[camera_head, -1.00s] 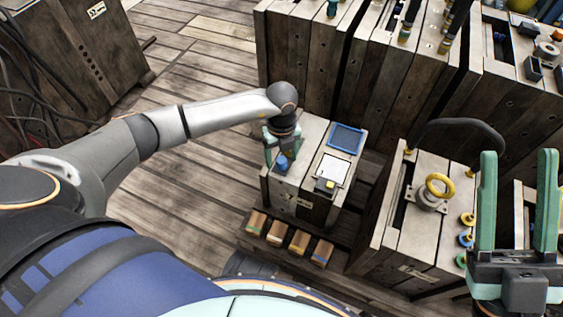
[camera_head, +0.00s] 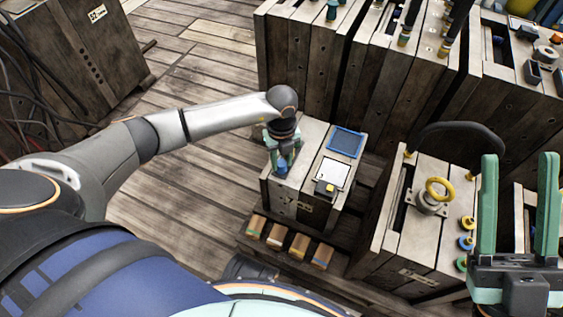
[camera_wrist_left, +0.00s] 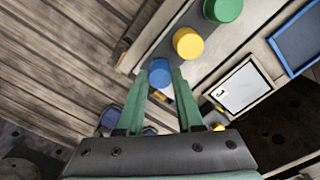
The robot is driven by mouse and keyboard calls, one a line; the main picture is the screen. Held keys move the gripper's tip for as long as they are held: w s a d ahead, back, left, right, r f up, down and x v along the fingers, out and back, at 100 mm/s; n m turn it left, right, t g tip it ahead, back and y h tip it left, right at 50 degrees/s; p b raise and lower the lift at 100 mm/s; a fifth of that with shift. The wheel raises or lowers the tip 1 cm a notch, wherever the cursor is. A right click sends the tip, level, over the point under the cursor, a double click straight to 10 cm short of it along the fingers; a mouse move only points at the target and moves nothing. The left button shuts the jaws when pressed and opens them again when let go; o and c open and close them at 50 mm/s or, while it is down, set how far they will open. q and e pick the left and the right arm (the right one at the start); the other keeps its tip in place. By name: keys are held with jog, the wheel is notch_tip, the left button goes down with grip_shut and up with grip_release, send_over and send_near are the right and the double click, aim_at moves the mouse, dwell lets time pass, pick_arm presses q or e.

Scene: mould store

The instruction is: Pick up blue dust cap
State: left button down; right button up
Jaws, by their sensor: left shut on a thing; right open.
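The blue dust cap (camera_head: 282,168) sits at the top of a wooden mould block near its left edge. My left gripper (camera_head: 284,163) reaches down over it, with a green finger on each side. In the left wrist view the blue dust cap (camera_wrist_left: 160,72) lies between the two fingertips (camera_wrist_left: 161,74), and the gripper is shut on it. I cannot tell whether the cap is clear of the surface. A yellow cap (camera_wrist_left: 188,43) and a green cap (camera_wrist_left: 223,8) stand in line beyond it. My right gripper (camera_head: 518,158) is open and empty at the right.
A blue-rimmed tray (camera_head: 346,141) and a white card (camera_head: 333,172) lie on the same block. Several small wooden blocks (camera_head: 275,237) stand in front, below. A mould with a yellow ring (camera_head: 440,187) and a black hose stands to the right. Wooden floor (camera_head: 190,75) is open behind my left arm.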

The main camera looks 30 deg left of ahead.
aim_at(282, 163)
pick_arm(q)
jog(key=shift+r, duration=0.1)
jog(key=shift+r+p, duration=0.45)
jog(key=shift+r, duration=0.15)
notch_tip(282, 163, up, 2)
jog(key=shift+r+p, duration=0.15)
jog(key=shift+p, duration=0.7)
jog(key=s+d+r+p, duration=0.6)
jog(key=s+d+r, duration=0.3)
jog(key=s, duration=0.1)
jog(key=shift+s+d+r, duration=0.15)
jog(key=shift+s, duration=0.1)
pick_arm(e)
notch_tip(282, 163, up, 10)
jog(key=d+t, duration=0.1)
jog(key=shift+s+d, duration=0.15)
jog(key=shift+s, duration=0.05)
